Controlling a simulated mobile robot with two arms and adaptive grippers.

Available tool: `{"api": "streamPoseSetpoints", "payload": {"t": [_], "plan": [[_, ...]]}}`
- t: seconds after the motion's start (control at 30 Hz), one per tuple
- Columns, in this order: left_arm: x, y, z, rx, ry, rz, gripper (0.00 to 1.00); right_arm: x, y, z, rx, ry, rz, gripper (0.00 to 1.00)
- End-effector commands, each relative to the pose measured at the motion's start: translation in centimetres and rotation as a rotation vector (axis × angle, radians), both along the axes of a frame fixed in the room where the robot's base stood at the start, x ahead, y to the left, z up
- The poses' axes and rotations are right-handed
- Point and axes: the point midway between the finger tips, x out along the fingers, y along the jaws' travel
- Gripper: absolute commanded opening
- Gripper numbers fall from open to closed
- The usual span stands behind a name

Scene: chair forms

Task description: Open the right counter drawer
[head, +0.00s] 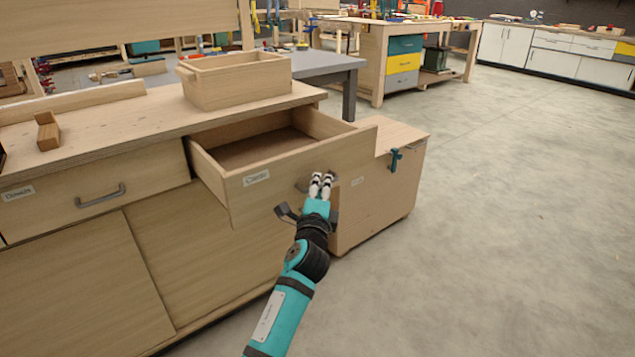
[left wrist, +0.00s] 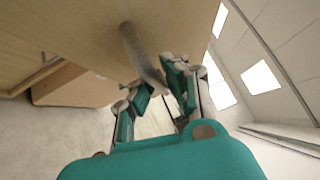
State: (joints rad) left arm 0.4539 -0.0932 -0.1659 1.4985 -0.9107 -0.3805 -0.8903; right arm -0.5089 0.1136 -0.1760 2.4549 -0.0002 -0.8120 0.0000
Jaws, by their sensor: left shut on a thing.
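The right counter drawer (head: 270,176) is a pale wooden drawer with a small label, pulled well out of the counter, and its inside looks empty. My left gripper (head: 322,178) is at the right part of its front, shut on the grey drawer handle. The handle (left wrist: 140,52) shows in the left wrist view, curving down from the drawer front to between the fingers of my left gripper (left wrist: 160,90). In the head view most of the handle is hidden behind the fingers. My right gripper is in neither view.
The closed left drawer (head: 60,205) has its own grey handle. An open wooden box (head: 235,82) and a small wooden piece (head: 47,132) stand on the counter top. A wooden cabinet (head: 378,195) stands right of the drawer. The floor (head: 500,220) at right is clear.

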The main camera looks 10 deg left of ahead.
Motion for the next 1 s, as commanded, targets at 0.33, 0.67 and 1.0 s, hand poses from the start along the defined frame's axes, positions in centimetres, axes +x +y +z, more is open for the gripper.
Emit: {"api": "streamPoseSetpoints", "payload": {"t": [0.33,0.67,1.0], "plan": [[0.0,0.2,-0.5,0.002,0.011,0.006,0.20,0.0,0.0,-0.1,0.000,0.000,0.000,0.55],[0.0,0.1,-0.2,0.000,0.005,0.003,0.34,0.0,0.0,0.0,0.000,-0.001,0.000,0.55],[-3.9,-0.4,-0.9,-0.001,0.005,0.001,0.34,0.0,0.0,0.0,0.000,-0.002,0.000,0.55]]}}
